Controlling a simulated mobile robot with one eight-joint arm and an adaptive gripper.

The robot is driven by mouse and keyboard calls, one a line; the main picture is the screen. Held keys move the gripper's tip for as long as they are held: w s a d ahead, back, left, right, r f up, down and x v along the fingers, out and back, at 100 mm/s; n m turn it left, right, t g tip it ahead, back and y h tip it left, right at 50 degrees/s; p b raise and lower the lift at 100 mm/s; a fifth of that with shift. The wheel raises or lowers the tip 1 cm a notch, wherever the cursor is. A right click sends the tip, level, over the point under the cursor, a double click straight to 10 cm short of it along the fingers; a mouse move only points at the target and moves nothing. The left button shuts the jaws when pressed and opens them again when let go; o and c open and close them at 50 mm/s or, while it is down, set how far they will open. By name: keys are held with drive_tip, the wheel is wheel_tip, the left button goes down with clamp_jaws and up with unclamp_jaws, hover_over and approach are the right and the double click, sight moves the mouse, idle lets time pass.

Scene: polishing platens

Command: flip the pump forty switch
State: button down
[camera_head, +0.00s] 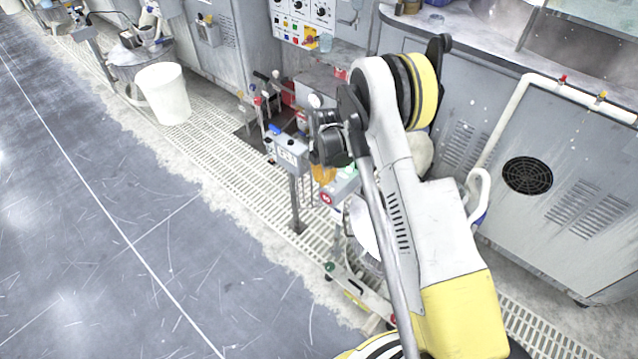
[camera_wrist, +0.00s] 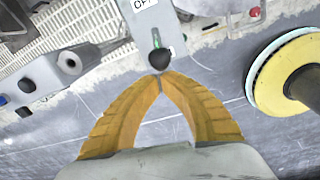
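In the wrist view, a grey switch box (camera_wrist: 140,14) with a partly cut-off white label, seemingly reading "OFF", is at the top. A short lever with a round black knob (camera_wrist: 155,61) points from it towards me. My gripper (camera_wrist: 159,77) has its two orange fingers bowed, with the tips together just below the knob. The tips overlap or nearly touch the knob; I cannot tell if there is contact. Nothing shows between them. In the head view, my gripper (camera_head: 323,174) is partly hidden behind my arm, beside a grey labelled box (camera_head: 288,154) on a post. Its label is too small to read.
Another grey box (camera_wrist: 38,82) with small coloured buttons is at left in the wrist view. A green and white box (camera_head: 341,186) stands close right of my gripper. A white bucket (camera_head: 163,93) and grey cabinets (camera_head: 570,190) line the far side. The left floor is clear.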

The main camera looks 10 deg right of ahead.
drive_tip(key=shift+w+d+r, duration=0.35)
drive_tip(key=shift+d+r, duration=0.1)
drive_tip(key=shift+r, duration=0.05)
idle(0.6)
drive_tip(key=shift+w+d+r, duration=0.15)
drive_tip(key=shift+d+r, duration=0.1)
drive_tip(key=shift+w+d+r+p, duration=0.3)
drive_tip(key=shift+w+d+r, duration=0.15)
drive_tip(key=shift+d, duration=0.2)
drive_tip(key=shift+w+d+r, duration=0.15)
drive_tip(key=shift+w+d, duration=0.45)
drive_tip(key=shift+d, duration=0.15)
drive_tip(key=shift+w+d, duration=0.55)
drive_tip(key=shift+d, duration=0.15)
drive_tip(key=shift+r, duration=0.85)
